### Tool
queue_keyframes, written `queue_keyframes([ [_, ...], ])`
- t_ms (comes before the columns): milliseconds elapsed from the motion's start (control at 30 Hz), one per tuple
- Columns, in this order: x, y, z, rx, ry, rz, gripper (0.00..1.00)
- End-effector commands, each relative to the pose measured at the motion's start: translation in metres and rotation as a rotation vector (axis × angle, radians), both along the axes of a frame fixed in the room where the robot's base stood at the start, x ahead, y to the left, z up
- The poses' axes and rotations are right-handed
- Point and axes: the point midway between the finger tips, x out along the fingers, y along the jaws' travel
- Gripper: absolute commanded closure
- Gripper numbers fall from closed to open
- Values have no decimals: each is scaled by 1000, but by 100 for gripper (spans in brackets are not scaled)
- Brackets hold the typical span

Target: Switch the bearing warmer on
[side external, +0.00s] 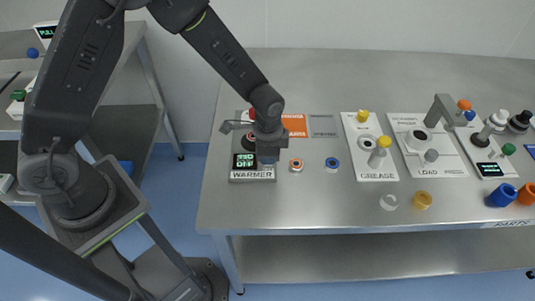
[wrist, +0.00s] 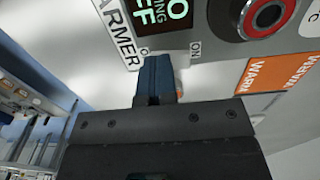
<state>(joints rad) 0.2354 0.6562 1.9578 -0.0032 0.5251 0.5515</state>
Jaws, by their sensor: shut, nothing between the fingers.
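The bearing warmer (side external: 238,174) is a grey box at the left end of the steel table in the side view, labelled WARMER. Its dark display (side external: 246,161) shows green text ending in OFF; part of the display also shows in the wrist view (wrist: 172,14). A red round part with a dark centre (wrist: 268,13) is on its face at upper right in the wrist view. My gripper (wrist: 155,62) is shut and empty, pointing down at the warmer's right part. The fingers hide whatever is beside the ON label.
The grease station (side external: 365,150) and load station (side external: 425,150) stand further right. The table front is mostly clear.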

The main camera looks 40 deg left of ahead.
Motion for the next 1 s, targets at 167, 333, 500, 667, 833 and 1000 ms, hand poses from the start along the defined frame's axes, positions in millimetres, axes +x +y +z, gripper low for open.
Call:
queue_keyframes([
  [167, -2, 0, -5, 1, 5, -2, 100],
  [333, -1, 1, -5, 1, 5, -2, 100],
  [500, 5, 7, -2, 1, 4, -2, 100],
  [667, 9, 12, 0, 2, 4, 1, 100],
  [833, 9, 12, 1, 2, 5, -1, 100],
  [1000, 9, 11, 3, 1, 4, -1, 100],
])
